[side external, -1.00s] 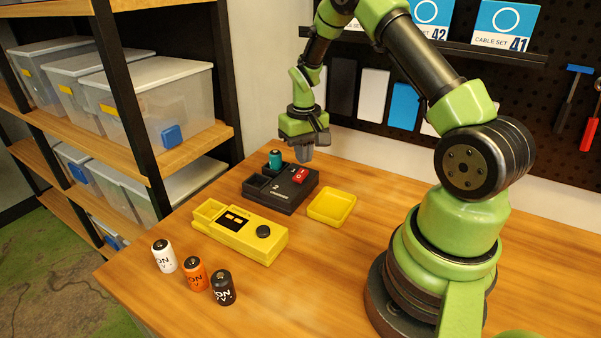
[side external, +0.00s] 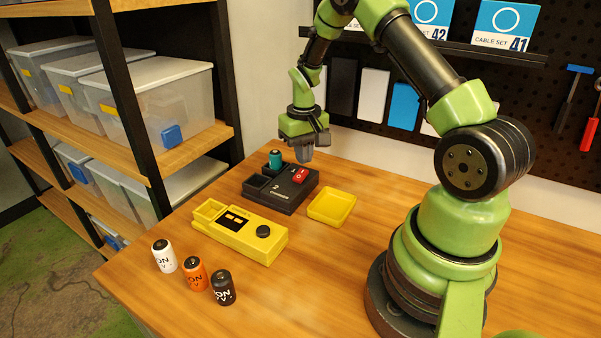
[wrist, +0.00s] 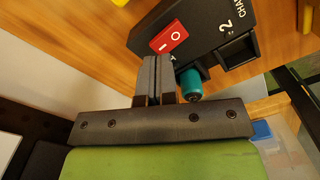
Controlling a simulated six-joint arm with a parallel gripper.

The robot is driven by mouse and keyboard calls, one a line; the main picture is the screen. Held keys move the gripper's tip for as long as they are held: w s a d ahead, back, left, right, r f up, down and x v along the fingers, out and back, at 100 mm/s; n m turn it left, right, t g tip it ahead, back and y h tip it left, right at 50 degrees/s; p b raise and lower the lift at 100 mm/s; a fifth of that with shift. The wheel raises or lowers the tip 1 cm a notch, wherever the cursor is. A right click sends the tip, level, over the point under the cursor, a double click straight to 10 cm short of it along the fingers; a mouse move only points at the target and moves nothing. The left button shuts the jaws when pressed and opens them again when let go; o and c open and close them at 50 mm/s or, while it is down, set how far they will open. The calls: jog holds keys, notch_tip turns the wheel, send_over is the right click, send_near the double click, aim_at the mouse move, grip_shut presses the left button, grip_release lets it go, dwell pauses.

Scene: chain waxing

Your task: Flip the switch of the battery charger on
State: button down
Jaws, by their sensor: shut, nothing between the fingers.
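The dark battery charger (side external: 284,196) lies on the table, with a red rocker switch (side external: 300,175) on its top. In the wrist view the charger (wrist: 205,22) shows its red switch (wrist: 169,37) with white I and O marks just beyond my fingertips. I cannot tell which side of the switch is pressed. A teal battery (side external: 275,159) stands at the charger's back end and also shows in the wrist view (wrist: 190,84). My gripper (side external: 304,156) is shut and empty, pointing down above the charger near the switch. Whether the fingers (wrist: 159,62) touch it is unclear.
A yellow device (side external: 240,233) with a black knob lies in front of the charger. A yellow tray (side external: 331,206) is to its right. White (side external: 164,256), orange (side external: 195,273) and black (side external: 223,287) batteries stand at the front left. The table's front right is clear.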

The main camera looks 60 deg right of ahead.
aim_at(304, 170)
jog(key=shift+f, duration=1.3)
dwell(0.4)
jog(key=shift+r, duration=3.55)
